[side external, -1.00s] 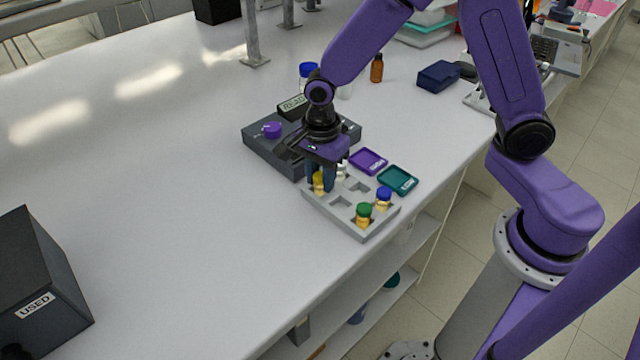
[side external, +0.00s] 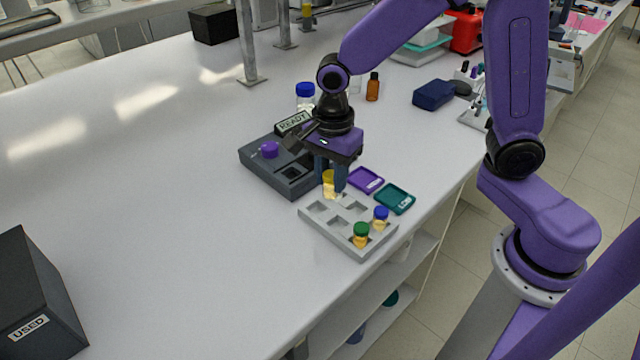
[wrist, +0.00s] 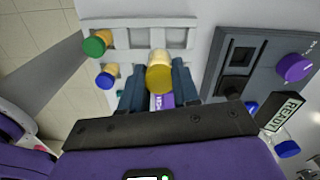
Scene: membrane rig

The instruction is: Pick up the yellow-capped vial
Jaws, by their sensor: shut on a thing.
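The yellow-capped vial (side external: 329,184) is between the fingers of my gripper (side external: 330,178), which is shut on it. It appears raised above the grey rack (side external: 318,229). In the wrist view its yellow cap (wrist: 160,80) sits between the two dark blue fingertips (wrist: 158,84). The vial's lower part is partly hidden there by the cap. A green-capped vial (side external: 361,234) and a blue-capped vial (side external: 380,217) stand in the rack's near right part.
A dark device (side external: 262,178) with a purple knob and a READY display (side external: 293,123) is behind the rack. Purple (side external: 366,180) and teal (side external: 395,198) trays lie right of it. A dark USED box (side external: 35,290) stands far left. The bench between is clear.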

